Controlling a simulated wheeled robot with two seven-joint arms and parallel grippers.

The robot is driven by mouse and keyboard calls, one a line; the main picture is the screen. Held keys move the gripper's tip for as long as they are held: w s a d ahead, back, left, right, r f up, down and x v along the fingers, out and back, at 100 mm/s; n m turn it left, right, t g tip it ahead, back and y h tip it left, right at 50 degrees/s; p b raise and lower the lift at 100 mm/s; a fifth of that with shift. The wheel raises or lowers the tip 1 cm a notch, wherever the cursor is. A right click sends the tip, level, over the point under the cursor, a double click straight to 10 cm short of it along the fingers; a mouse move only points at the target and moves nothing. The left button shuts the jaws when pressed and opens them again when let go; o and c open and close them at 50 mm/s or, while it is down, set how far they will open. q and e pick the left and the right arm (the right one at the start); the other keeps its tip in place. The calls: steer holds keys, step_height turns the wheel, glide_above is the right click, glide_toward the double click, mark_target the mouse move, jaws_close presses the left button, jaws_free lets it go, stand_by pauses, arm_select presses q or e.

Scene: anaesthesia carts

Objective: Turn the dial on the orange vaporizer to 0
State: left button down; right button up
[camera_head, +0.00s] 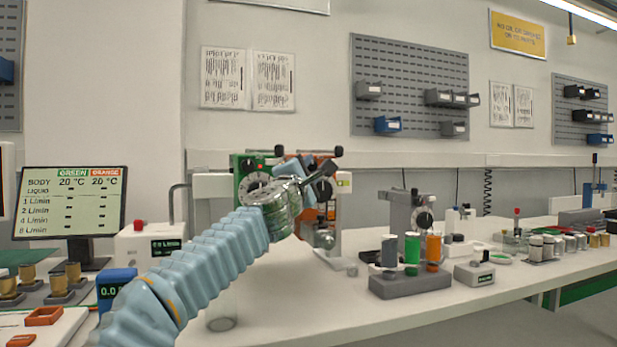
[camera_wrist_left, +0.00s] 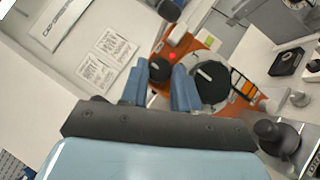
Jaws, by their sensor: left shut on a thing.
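The orange vaporizer (camera_head: 330,212) stands on the bench behind my left gripper (camera_head: 309,174), which partly covers it. In the left wrist view the orange body (camera_wrist_left: 226,58) shows a large black dial (camera_wrist_left: 209,83) with a white pointer line and a smaller black knob (camera_wrist_left: 159,69). The large dial is just right of the right finger. I cannot read any scale numbers. My right gripper is not in view.
A green vaporizer (camera_head: 243,168) stands directly left of the orange one. A screen (camera_head: 70,202) stands at the left. A grey holder (camera_head: 412,284) with coloured bottles and a grey device (camera_head: 410,215) stand to the right. The bench front has some free room.

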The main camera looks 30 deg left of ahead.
arm_select(q)
steer(key=c, duration=1.1)
jaws_free()
steer(key=b+v, duration=0.4)
steer(key=v, duration=0.9)
steer(key=shift+s+f+b, duration=0.25)
steer(key=shift+s+b, duration=0.05)
steer(key=shift+d, duration=0.1)
